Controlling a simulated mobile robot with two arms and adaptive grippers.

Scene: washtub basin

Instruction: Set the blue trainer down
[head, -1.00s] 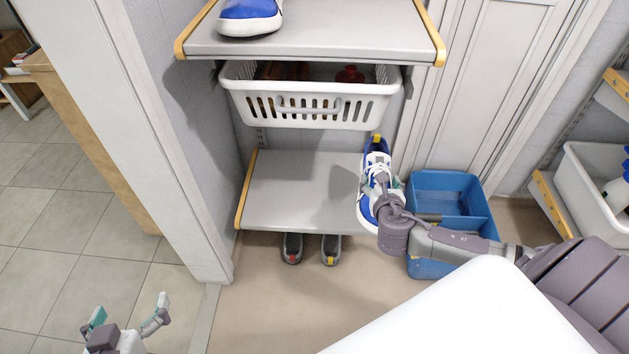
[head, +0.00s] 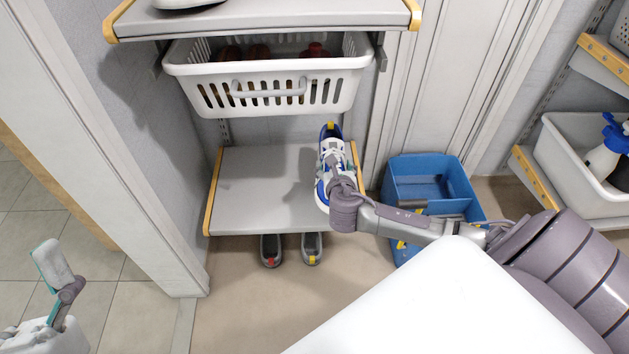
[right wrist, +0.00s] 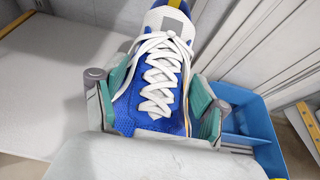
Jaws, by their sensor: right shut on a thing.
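The blue trainer (head: 327,160), with white laces and a yellow heel tab, is over the right end of the lower grey shelf board (head: 260,190). I cannot tell whether its sole touches the board. My right gripper (head: 337,178) is shut on the trainer. In the right wrist view the teal fingers of the gripper (right wrist: 157,92) press either side of the blue and white trainer (right wrist: 160,75). The grey shelf board (right wrist: 45,85) lies to its left there. My left gripper (head: 58,275) is at the lower left, away from the shelf, seen edge-on with its fingers overlapping.
A white basket (head: 265,98) stands above the lower board, under an upper shelf (head: 260,20). Dark shoes (head: 271,250) with red and yellow tabs sit on the floor below. A blue divided tub (head: 425,172) stands to the right. The board's left and middle are clear.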

